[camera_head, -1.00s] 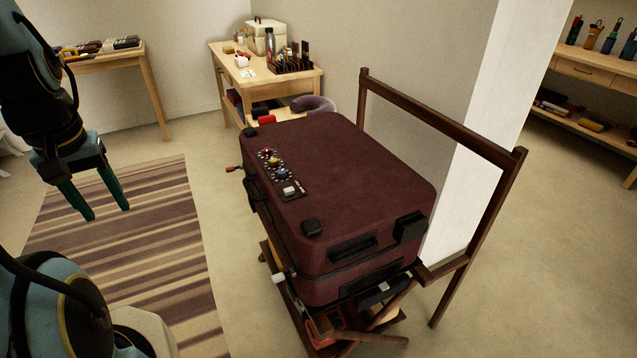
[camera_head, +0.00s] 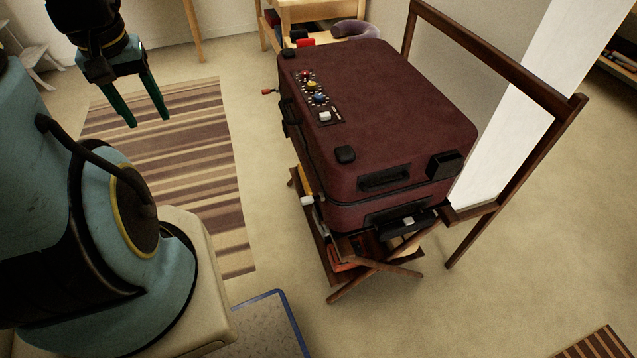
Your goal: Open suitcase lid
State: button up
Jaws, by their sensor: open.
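A dark red suitcase (camera_head: 400,110) lies flat and shut on a wooden folding stand (camera_head: 375,268). Its lid carries a panel of coloured knobs (camera_head: 317,97) near the left edge, black corner pieces and a black handle (camera_head: 385,180) on the near side. A small red-tipped piece (camera_head: 269,91) sticks out from its left side. My gripper (camera_head: 148,118) has green fingers, spread apart with nothing between them. It hangs above the striped rug, to the left of the suitcase and apart from it.
The wooden back rail (camera_head: 517,172) of the stand rises along the suitcase's right side. A striped rug (camera_head: 195,150) lies on the left. A wooden table (camera_head: 310,12) stands behind the suitcase. A blue-edged mat (camera_head: 272,325) lies near the front. Open floor lies between rug and stand.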

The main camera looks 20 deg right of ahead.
aim_at(389, 130)
jog(key=i+j, duration=0.25)
jog(key=j, duration=0.15)
jog(key=i+j+z, duration=0.1)
jog(key=i+j, duration=0.4)
jog(key=j, duration=0.25)
